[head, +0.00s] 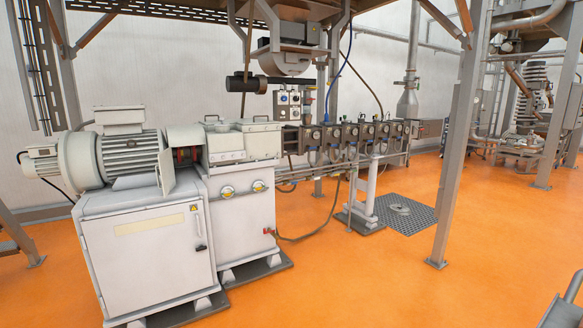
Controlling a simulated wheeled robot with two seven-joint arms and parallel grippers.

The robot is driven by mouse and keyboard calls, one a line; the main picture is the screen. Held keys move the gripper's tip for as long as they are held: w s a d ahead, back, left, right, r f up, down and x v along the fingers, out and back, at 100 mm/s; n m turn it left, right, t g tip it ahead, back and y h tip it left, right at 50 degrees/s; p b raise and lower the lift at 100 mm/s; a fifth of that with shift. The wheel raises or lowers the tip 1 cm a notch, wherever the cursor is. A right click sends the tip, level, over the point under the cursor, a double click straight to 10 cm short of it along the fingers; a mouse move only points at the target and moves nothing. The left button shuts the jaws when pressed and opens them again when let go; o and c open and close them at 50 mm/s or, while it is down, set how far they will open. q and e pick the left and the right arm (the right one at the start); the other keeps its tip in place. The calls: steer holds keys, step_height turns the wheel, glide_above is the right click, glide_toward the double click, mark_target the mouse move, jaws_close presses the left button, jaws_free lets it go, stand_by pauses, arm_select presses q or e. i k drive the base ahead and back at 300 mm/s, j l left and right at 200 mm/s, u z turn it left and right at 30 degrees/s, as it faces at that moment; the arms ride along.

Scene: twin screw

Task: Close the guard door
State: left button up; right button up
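A small light-grey guard door (166,171) stands upright and swung open between the motor and the gearbox housing. Beside it, the opening under the grey guard cover (184,136) shows a dark coupling (186,155) with red and green parts. The large grey motor (131,150) is to the left of the door. The light-grey gearbox housing (243,143) is to the right. Below is a white cabinet (145,262) with a dark handle; its front door looks shut. Neither of my grippers is in view.
The orange floor (330,285) is clear in front of the machine. A hose (315,235) hangs down to the floor. A grey steel post (456,145) stands at the right. A dark floor grating (408,214) lies beyond the machine's support stand (370,190).

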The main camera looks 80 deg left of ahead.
mark_target(169, 181)
steer(key=k+u, duration=0.15)
steer(key=u, duration=0.3)
steer(key=k+j+u, duration=0.1)
steer(key=u, duration=0.4)
steer(key=k+j+u, duration=0.1)
steer(key=u, duration=0.35)
steer(key=k+j+u, duration=0.1)
steer(key=j+u, duration=0.15)
steer(key=u, duration=0.2)
steer(key=j+u, duration=0.2)
steer(key=u, duration=0.25)
steer(key=k+j+u, duration=0.1)
steer(key=j+u, duration=0.15)
steer(key=j, duration=0.85)
steer(key=j+u, duration=0.3)
steer(key=j, duration=0.75)
steer(key=i+l, duration=1.3)
steer(key=i+l+z, duration=0.05)
steer(key=l, duration=0.05)
